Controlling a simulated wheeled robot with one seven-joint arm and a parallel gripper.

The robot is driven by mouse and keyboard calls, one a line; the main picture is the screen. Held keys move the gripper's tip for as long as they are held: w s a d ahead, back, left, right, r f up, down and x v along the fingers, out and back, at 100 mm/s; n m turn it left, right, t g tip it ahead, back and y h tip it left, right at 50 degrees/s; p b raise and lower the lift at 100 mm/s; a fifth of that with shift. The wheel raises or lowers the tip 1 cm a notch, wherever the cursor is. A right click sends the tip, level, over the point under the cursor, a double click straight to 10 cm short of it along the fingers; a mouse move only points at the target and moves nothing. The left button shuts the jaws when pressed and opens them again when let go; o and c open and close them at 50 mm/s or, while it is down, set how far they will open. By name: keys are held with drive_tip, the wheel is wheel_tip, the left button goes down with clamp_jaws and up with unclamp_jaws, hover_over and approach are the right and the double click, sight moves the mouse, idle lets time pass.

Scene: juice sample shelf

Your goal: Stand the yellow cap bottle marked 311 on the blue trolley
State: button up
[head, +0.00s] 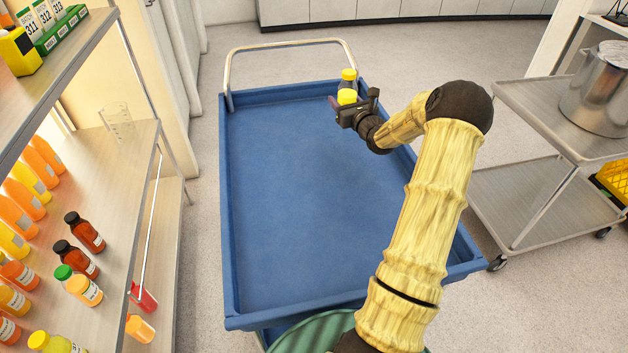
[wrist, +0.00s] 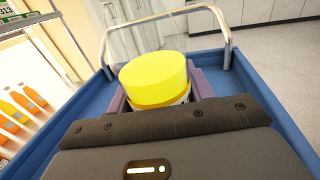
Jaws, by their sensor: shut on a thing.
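A bottle with a yellow cap (head: 348,75) is in my gripper (head: 345,106), at the far right part of the blue trolley (head: 285,200). My gripper is shut on the bottle, which looks about upright. Its label is mostly hidden, and I cannot read a number on it. I cannot tell whether its base touches the trolley's top. The trolley's top is otherwise bare.
A shelf (head: 145,200) at left holds several juice bottles and a clear beaker (head: 117,122). Number cards (head: 45,15) stand on its upper board. A metal cart (head: 535,110) with a steel pot (head: 598,88) stands at right. The trolley's chrome handle (head: 290,43) rises at its far end.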

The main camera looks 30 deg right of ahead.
wheel_tip(320, 180, down, 2)
drive_tip(key=shift+w+f+b, duration=0.1)
drive_tip(key=shift+b, duration=0.5)
hover_over(340, 148)
wheel_tip(340, 148, down, 6)
drive_tip(key=shift+a+f, duration=0.1)
drive_tip(key=shift+f, duration=1.75)
drive_tip(key=shift+f, duration=0.1)
drive_tip(key=o, duration=1.1)
drive_tip(key=shift+o, duration=0.2)
